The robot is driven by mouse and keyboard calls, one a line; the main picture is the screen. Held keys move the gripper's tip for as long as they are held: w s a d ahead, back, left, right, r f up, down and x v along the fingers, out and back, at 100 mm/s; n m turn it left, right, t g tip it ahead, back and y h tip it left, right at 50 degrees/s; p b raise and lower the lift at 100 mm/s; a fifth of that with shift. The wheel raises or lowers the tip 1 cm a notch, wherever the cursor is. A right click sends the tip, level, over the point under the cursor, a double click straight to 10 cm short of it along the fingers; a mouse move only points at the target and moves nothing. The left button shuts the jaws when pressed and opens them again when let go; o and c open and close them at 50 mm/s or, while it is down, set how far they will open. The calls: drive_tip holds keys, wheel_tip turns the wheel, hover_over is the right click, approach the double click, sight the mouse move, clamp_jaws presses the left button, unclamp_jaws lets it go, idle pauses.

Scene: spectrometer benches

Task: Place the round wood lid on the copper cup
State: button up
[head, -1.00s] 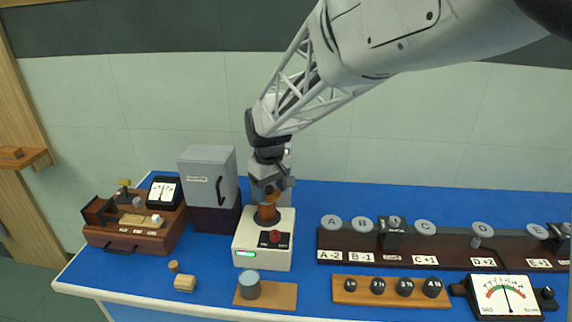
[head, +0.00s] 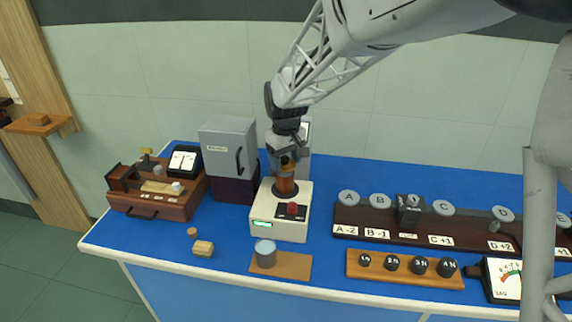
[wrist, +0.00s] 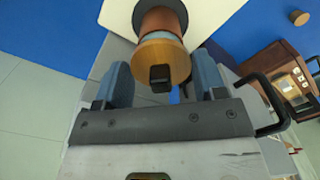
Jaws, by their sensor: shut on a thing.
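The copper cup (head: 285,187) stands upright in a dark ring on the white instrument (head: 262,226). It also shows at the top of the wrist view (wrist: 160,20). The round wood lid (wrist: 161,56), with a black knob on its face, is between the fingers of my gripper (wrist: 164,84). My gripper (head: 287,158) is shut on the lid, directly over the cup in the head view. A pale blue-grey band shows between lid and copper in the wrist view. I cannot tell whether the lid touches the rim.
A grey box (head: 228,145) stands close left of my gripper. A blue-grey cylinder (head: 265,254) sits on a wood board in front. A long lettered rack (head: 440,228) is at right.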

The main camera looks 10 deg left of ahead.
sight(287, 157)
drive_tip(key=shift+f, duration=0.95)
drive_tip(key=o, duration=0.9)
drive_tip(key=shift+f, duration=0.1)
wheel_tip(287, 157, up, 12)
drive_tip(key=shift+r, duration=0.15)
drive_tip(key=shift+d, duration=0.1)
idle(0.4)
